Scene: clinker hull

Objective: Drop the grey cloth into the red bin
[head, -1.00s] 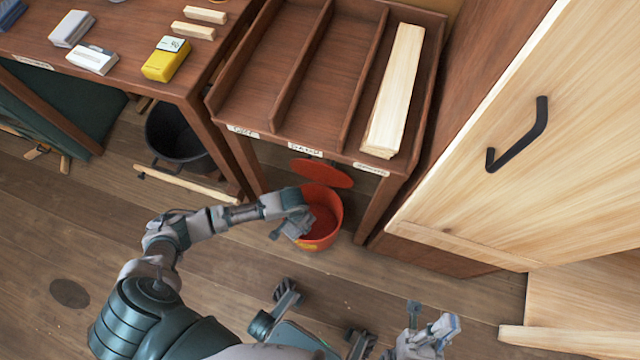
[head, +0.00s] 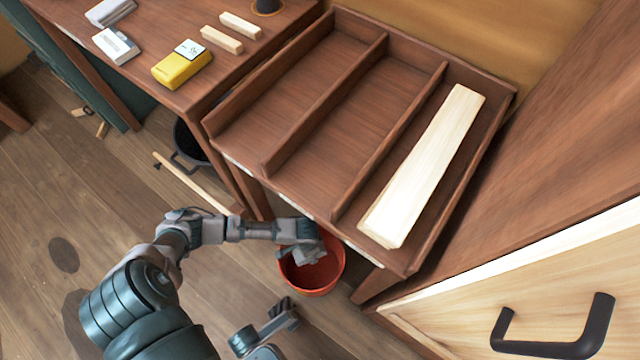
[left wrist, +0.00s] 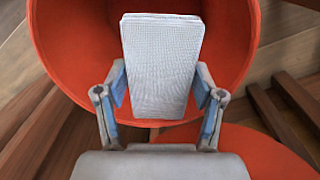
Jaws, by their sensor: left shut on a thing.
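The red bin (head: 325,283) stands on the floor in front of the divided wooden unit, open at the top. My left gripper (head: 308,256) is over the bin's mouth in the head view. In the left wrist view the left gripper (left wrist: 160,100) is shut on the grey cloth (left wrist: 160,65), a pale, finely woven folded piece between its two fingers. The bin's round red wall (left wrist: 75,50) surrounds the cloth in that view. The cloth itself is hard to make out in the head view.
A red disc, seemingly the bin's lid (left wrist: 260,150), is beside the bin. The divided wooden unit (head: 325,120) holds a pale plank (head: 425,165). A black bucket (head: 187,145) is under the table at left. A wooden door with black handle (head: 560,345) stands at right.

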